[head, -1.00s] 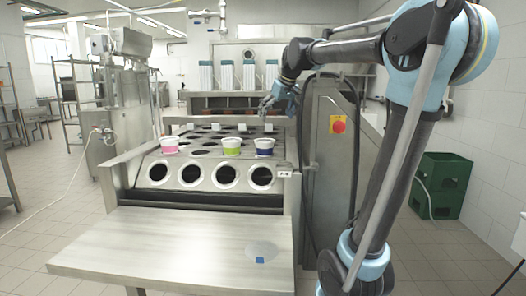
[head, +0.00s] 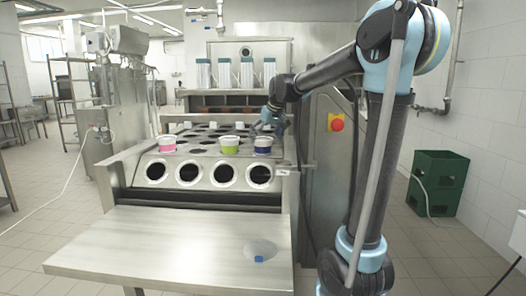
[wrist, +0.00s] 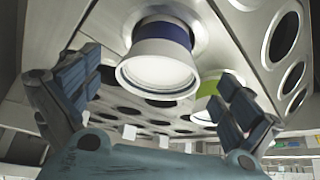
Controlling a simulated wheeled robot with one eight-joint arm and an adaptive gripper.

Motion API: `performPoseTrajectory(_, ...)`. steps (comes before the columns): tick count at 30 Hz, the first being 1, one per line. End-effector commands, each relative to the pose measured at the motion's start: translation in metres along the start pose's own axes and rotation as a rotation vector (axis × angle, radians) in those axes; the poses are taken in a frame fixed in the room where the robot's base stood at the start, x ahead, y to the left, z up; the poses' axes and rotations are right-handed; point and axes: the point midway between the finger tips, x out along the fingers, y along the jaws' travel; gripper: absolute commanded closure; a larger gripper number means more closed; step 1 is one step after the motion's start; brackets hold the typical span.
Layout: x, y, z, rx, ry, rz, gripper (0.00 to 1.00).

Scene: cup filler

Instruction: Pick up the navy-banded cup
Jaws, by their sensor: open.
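The navy-banded cup (head: 263,145) is white with a dark blue band and sits upright in the right end of the machine's front row of cups. In the wrist view the cup (wrist: 158,62) shows large, between and beyond my open fingers. My gripper (head: 268,124) is above and just behind the cup in the head view. In the wrist view my gripper (wrist: 155,100) is open, with a finger on each side and nothing held. The fingers do not touch the cup.
A green-banded cup (head: 229,145) stands to the left, and a pink-banded cup (head: 167,145) further left. The green one also shows in the wrist view (wrist: 207,88), close to the right finger. Round holes fill the machine plate. The front steel table (head: 150,245) is mostly bare.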

Motion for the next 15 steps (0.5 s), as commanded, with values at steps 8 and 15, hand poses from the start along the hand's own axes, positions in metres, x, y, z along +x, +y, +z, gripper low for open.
performPoseTrajectory(8,0.037,0.001,-0.001,-0.001,0.000,0.000,0.01)
performPoseTrajectory(15,0.045,0.001,-0.001,0.000,0.000,0.000,0.01)
